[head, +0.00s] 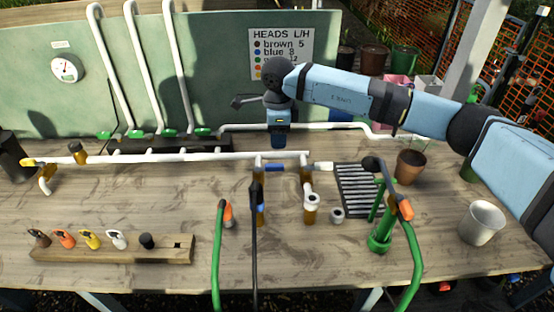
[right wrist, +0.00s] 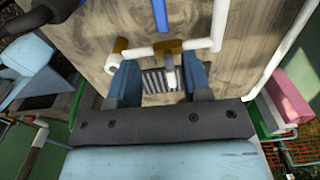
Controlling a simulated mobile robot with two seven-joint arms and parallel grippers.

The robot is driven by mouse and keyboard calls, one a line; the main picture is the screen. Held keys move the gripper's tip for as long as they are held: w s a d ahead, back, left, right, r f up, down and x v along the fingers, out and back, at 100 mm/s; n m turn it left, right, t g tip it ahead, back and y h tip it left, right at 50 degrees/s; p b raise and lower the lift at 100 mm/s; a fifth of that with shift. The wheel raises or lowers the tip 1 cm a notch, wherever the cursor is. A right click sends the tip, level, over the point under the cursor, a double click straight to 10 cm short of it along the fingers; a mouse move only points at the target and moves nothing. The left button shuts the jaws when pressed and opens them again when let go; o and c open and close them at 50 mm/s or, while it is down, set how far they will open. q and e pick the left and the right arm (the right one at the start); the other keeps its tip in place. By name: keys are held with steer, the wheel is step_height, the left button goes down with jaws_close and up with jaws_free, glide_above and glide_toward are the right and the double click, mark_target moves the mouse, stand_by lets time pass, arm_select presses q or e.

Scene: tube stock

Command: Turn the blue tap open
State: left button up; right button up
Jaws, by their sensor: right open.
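A blue tap lever (head: 272,167) lies along the white pipe run in the middle of the bench. A blue bar that looks like the same lever (right wrist: 160,15) shows at the top of the right wrist view, beside a brass fitting (right wrist: 168,45) with a white stub. My right gripper (head: 278,142) points down behind the pipe, apart from the lever. In the right wrist view its two blue fingers (right wrist: 162,75) stand apart with nothing held between them. My left gripper is not in view.
Green and black hoses rise at the front, and a slatted black grille (head: 357,192) lies to the right. A wooden block (head: 100,248) holds coloured pieces at front left. A white cup (head: 482,222) stands at right.

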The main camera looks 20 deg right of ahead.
mark_target(278, 164)
step_height(278, 164, down, 10)
steer(key=shift+w+r+p, duration=0.1)
steer(key=shift+w+p, duration=0.05)
steer(key=shift+p, duration=0.3)
steer(key=shift+c, duration=0.4)
jaws_close()
